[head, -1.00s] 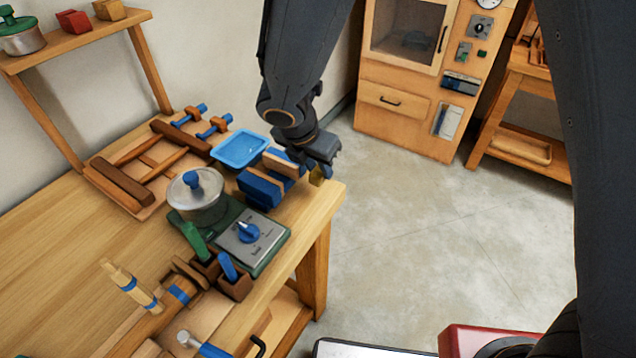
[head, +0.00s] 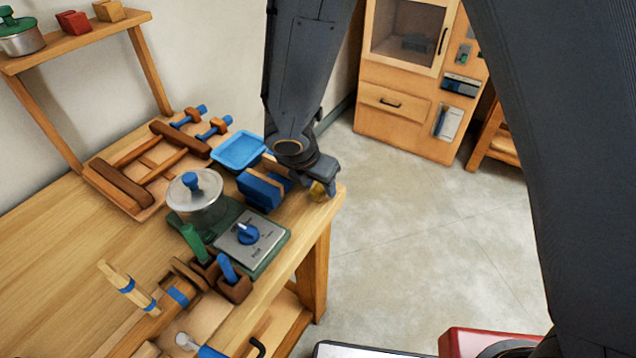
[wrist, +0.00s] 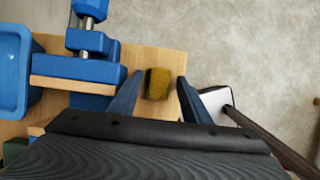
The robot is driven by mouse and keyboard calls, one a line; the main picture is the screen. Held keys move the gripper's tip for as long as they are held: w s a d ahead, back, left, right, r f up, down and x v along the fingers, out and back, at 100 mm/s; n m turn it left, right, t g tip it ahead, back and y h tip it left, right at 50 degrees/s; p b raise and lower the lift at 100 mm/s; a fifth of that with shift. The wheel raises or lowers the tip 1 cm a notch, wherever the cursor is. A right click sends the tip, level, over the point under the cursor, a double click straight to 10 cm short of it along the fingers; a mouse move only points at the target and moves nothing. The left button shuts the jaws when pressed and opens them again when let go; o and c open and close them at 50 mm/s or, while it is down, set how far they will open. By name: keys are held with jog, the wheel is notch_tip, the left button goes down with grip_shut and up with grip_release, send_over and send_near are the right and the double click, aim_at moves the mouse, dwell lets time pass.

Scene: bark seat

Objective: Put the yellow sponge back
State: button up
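In the head view my gripper (head: 326,190) is low over the bench corner and partly hides the sponge (head: 317,190). Whether the sponge rests fully on the bench is hard to tell.
A blue and wood block-like fixture (head: 262,190) stands just left of my gripper, with a blue tray (head: 238,150) behind it. The bench edge and open floor lie to the right.

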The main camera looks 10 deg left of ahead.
jog(key=shift+r, duration=0.1)
jog(key=shift+r, duration=0.25)
jog(key=v, duration=1.1)
jog(key=shift+s+r, duration=0.2)
jog(key=shift+r, duration=0.1)
jog(key=s+d+m+g+y, duration=0.1)
jog(key=s+d+m, duration=0.1)
jog(key=d+m, duration=1.3)
jog(key=s+d+m+g, duration=0.1)
jog(key=s+d+m, duration=0.1)
jog(key=d+m, duration=1.3)
jog(key=shift+s+r+m+y, duration=0.3)
jog(key=shift+r+m+y, duration=0.15)
jog(key=shift+m, duration=0.45)
